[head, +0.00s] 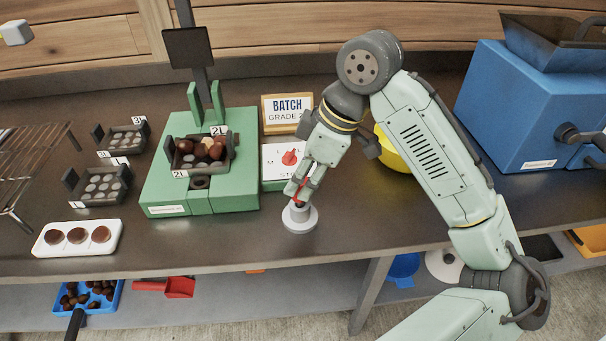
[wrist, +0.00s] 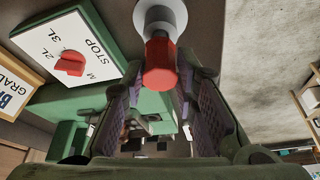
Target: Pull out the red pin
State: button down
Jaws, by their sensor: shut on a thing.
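The red pin (wrist: 160,66) is between my gripper's two fingers (wrist: 162,84) in the wrist view, with its red head facing the camera. A pale grey round base (head: 299,220) stands on the counter under my gripper (head: 301,192) in the head view. It also shows at the top of the wrist view (wrist: 160,12), with a grey stem between it and the red head. My gripper is shut on the pin and points down over the base. The fingers partly hide the pin in the head view. I cannot tell how deep the stem sits.
A white dial panel with a red knob (head: 290,158) stands close behind. A green machine (head: 155,190) holding a mould of brown balls is to the left. A yellow bowl (head: 395,155) is behind my arm. A blue machine (head: 515,115) stands at right. The counter's front edge is near.

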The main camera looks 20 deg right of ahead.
jog(key=shift+f+b, duration=0.65)
jog(key=shift+f, duration=0.35)
jog(key=c, duration=1.2)
grip_release()
jog(key=v, duration=1.2)
jog(key=shift+s, duration=0.1)
